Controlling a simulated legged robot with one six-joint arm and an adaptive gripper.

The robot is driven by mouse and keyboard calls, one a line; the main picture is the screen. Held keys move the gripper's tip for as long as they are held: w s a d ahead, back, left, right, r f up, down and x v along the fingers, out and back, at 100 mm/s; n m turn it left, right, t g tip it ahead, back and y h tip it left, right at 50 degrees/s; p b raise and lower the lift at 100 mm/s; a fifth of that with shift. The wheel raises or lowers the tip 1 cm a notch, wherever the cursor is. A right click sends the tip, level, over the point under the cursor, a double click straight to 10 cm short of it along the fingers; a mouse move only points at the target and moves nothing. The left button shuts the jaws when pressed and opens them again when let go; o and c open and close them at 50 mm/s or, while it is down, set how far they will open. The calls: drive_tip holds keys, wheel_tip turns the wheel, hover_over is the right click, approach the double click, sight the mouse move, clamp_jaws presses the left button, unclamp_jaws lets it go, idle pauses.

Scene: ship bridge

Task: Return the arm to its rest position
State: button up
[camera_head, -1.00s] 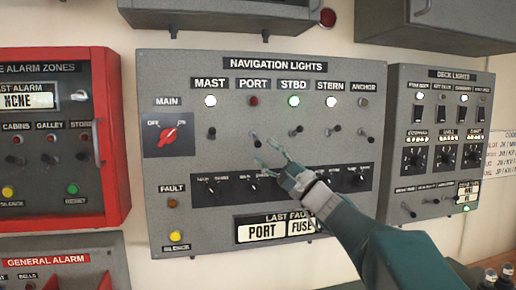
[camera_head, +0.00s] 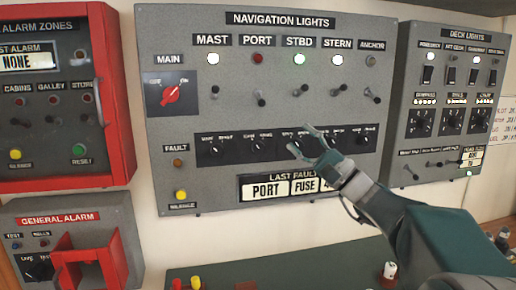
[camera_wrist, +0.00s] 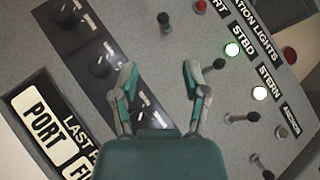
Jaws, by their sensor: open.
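My gripper (camera_head: 306,143) is open and empty in front of the navigation lights panel (camera_head: 218,100), over its lower row of dimmer knobs. My teal arm reaches in from the lower right of the head view. In the wrist view my gripper (camera_wrist: 158,82) shows two spread fingers with nothing between them but the panel face. The port lamp (camera_head: 257,58) is red; the mast, stbd and stern lamps are lit, and the anchor lamp (camera_head: 371,61) is dark. The last-fault display (camera_head: 268,189) reads PORT FUSE, its right end hidden behind my gripper.
The deck lights panel (camera_head: 455,60) is at the right. The red-framed alarm zones panel (camera_head: 120,100) is at the left, with the general alarm box (camera_head: 120,225) below. A dark green desk top (camera_head: 240,272) with small objects lies under the panels.

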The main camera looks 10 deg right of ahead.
drive_tip(key=s+a+f+n+g+h, duration=0.55)
drive_tip(key=s+a+f+g, duration=0.6)
drive_tip(key=a+f, duration=0.3)
drive_tip(key=s+d+f+n+h, duration=0.3)
drive_tip(key=s+f+h, duration=0.2)
drive_tip(key=s+f, duration=0.1)
drive_tip(key=s+d+f+n+h, duration=0.4)
drive_tip(key=s+f+h, duration=0.2)
drive_tip(key=s+f, duration=0.1)
drive_tip(key=shift+s+d+g, duration=0.25)
drive_tip(key=shift+s+g, duration=0.1)
drive_tip(key=shift+s, duration=0.25)
